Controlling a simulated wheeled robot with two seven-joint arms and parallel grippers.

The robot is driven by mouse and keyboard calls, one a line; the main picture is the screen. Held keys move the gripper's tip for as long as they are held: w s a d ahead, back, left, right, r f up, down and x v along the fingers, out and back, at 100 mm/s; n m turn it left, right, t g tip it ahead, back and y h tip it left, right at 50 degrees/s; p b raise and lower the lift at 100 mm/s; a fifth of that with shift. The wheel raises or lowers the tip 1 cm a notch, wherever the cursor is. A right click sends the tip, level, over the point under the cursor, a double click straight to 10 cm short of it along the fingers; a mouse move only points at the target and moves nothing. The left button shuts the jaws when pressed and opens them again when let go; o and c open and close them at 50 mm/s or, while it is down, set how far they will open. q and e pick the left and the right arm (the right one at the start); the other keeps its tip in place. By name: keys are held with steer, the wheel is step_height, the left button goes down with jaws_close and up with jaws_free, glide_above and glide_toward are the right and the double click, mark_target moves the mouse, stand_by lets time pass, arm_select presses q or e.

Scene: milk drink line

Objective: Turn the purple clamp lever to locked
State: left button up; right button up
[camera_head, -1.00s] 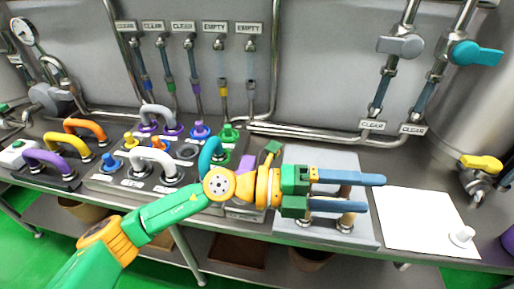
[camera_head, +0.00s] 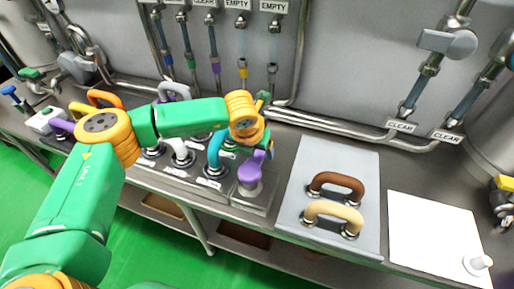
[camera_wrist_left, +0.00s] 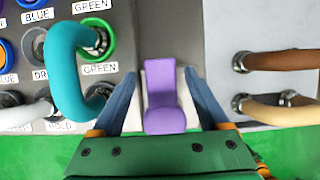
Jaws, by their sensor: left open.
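The purple clamp lever (camera_head: 250,168) stands on a small grey base (camera_head: 256,198) at the right end of the handle panel, left of the grey plate. In the left wrist view the purple lever (camera_wrist_left: 165,97) lies between the two blue fingers of my left gripper (camera_wrist_left: 160,80). The gripper is open, with a finger on each side and a gap to the lever. In the head view my orange wrist is just above the lever and the fingers are mostly hidden. My right gripper is not in view.
A teal handle (camera_head: 215,155) stands close left of the lever; it is beside the left finger in the wrist view (camera_wrist_left: 65,70). A grey plate (camera_head: 330,160) with brown (camera_head: 337,182) and tan (camera_head: 333,212) handles lies to the right. A white sheet (camera_head: 430,235) lies beyond it.

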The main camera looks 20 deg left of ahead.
arm_select(q)
steer(key=shift+s+r, duration=0.1)
steer(key=shift+s, duration=0.05)
steer(key=c, duration=0.3)
jaws_close()
steer(key=shift+r, duration=0.1)
stand_by(0.8)
